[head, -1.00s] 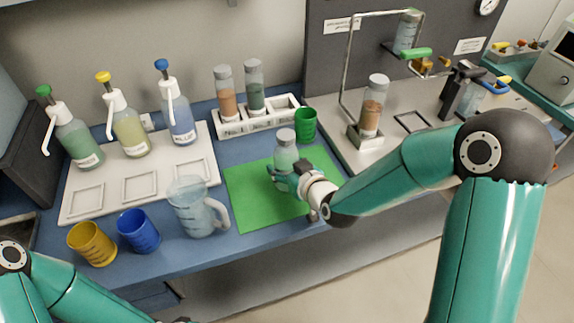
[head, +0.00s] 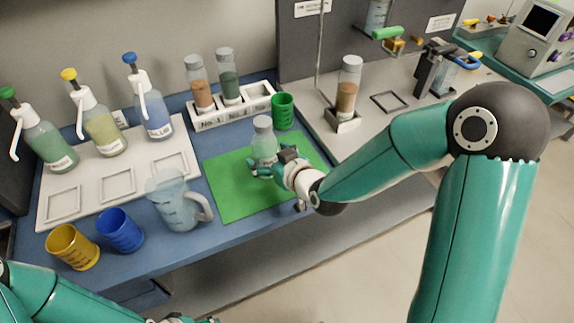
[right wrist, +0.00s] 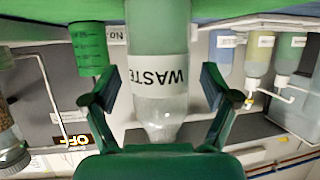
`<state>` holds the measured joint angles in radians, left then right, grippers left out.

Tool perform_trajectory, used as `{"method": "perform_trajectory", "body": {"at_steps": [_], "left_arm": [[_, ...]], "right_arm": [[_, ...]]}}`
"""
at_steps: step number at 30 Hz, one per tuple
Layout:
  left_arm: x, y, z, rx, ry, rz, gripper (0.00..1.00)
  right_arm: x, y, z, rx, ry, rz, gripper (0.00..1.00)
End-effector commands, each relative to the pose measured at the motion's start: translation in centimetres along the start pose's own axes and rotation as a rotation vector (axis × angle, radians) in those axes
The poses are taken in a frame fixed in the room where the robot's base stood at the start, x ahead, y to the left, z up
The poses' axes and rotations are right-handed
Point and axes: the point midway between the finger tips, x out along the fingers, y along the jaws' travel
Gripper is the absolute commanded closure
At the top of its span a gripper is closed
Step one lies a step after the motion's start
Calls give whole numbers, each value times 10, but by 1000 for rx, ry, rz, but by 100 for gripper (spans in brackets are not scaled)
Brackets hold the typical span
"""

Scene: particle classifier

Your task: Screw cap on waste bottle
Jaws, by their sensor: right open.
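The waste bottle (head: 264,145) stands upright on the green mat (head: 228,196), with a grey top that looks like a cap (head: 262,123). In the right wrist view the bottle (right wrist: 160,75) appears upside down, with its "WASTE" label facing me and greenish contents toward its base. My right gripper (head: 268,170) is open at the bottle. Its fingers (right wrist: 158,88) lie on either side of the bottle, with gaps visible in the wrist view. My left gripper (head: 190,320) barely shows at the bottom edge of the head view; its jaws cannot be made out.
A green cup (head: 282,111) stands just behind the mat and a clear jug (head: 176,203) to its left. Blue (head: 121,231) and yellow (head: 73,247) cups stand near the front edge. A bottle rack (head: 235,116) is behind. The mat's front part is clear.

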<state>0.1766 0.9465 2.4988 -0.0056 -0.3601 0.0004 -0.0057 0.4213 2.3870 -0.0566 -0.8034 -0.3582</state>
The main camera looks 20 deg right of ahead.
Motion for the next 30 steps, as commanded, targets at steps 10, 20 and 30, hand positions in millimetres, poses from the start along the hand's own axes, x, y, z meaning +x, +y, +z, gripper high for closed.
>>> {"method": "perform_trajectory", "body": {"at_steps": [10, 20, 30], "left_arm": [[32, -12, 0, 0, -1, 0, 31], [65, -23, 0, 0, 0, 0, 31], [72, -26, 0, 0, 0, 0, 31]], "right_arm": [[-54, 1, 4, -2, 7, 3, 14], [-86, 2, 2, -1, 4, 7, 14], [-98, 0, 1, 0, 0, 1, 14]]}}
